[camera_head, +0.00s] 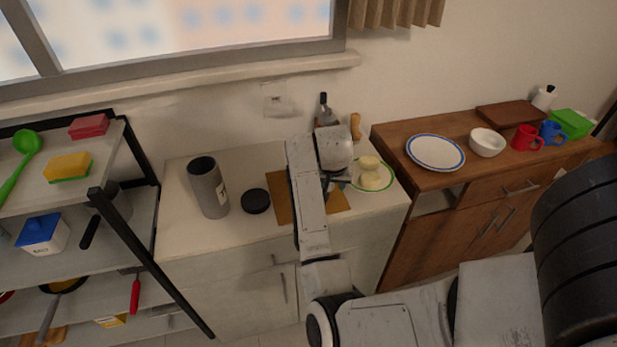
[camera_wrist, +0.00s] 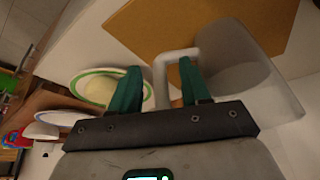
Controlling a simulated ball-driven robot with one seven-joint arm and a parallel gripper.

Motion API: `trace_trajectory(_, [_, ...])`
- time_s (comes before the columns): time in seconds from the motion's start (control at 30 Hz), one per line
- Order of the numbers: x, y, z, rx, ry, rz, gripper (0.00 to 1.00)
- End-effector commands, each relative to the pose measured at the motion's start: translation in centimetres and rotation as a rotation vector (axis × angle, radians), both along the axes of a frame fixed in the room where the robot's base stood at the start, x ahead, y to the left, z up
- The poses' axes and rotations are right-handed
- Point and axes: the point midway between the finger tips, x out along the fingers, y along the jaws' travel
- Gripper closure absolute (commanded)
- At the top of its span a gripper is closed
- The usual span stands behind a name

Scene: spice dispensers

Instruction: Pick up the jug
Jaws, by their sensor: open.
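The upright bar of the handle shows between the fingers, and the right finger overlaps the gap between handle and body. I cannot tell whether a finger touches it. In the head view my arm covers the jug.
A tan board (camera_head: 283,207) lies on the white counter, with a green-rimmed plate (camera_head: 386,184) to its right. A grey canister (camera_head: 208,188) and a black lid (camera_head: 255,201) stand left. A bottle (camera_head: 324,106) is behind. A black-framed shelf (camera_head: 146,245) borders the left.

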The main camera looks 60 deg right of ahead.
Motion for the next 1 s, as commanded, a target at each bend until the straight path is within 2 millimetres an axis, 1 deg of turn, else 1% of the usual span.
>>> trace_trajectory(0.1, [-0.02, 0.01, 0.01, 0.000, 0.000, 0.000, 0.53])
trace_trajectory(0.5, [-0.02, 0.02, 0.03, 0.000, 0.000, 0.000, 0.92])
trace_trajectory(0.6, [-0.02, 0.02, 0.03, 0.000, 0.000, 0.000, 1.00])
trace_trajectory(1.0, [0.03, 0.01, 0.13, -0.002, -0.002, -0.001, 1.00])
